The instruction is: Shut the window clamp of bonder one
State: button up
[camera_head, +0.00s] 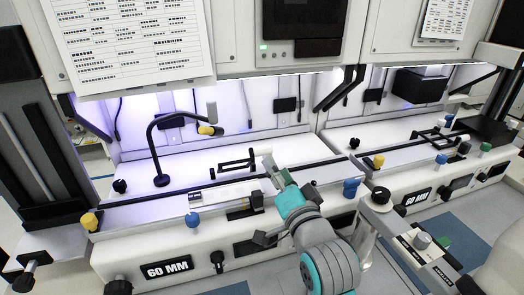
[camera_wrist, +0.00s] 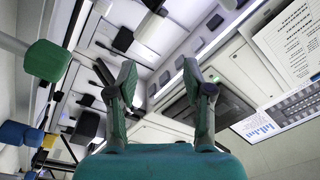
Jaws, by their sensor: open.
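The nearer bonder at left has a white bed (camera_head: 130,240) with a "60 MM" label. A black open frame with a bar (camera_head: 238,161), which looks like the window clamp, stands on its deck behind the rail. I cannot tell whether it is raised or shut. My gripper and arm hide part of the rail and bed.
A black gooseneck lamp (camera_head: 155,150) rises at the left of the deck. Blue (camera_head: 192,221), yellow (camera_head: 90,221) and black knobs stick up along the front. A second bonder (camera_head: 440,175) stands at right. Overhead cabinets with a printed sheet (camera_head: 130,40) hang above.

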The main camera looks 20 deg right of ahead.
aim_at(264, 153)
jog(key=w+m, duration=0.2)
jog(key=w, duration=0.1)
jog(key=w+f+m, duration=0.1)
jog(key=w+m, duration=0.2)
jog(key=w, duration=0.1)
jog(key=w+m+g, duration=0.1)
jog(key=w+m, duration=0.2)
jog(key=w, duration=0.1)
jog(key=shift+w+f, duration=0.1)
jog(key=shift+f, duration=0.1)
dwell(0.4)
grip_shut()
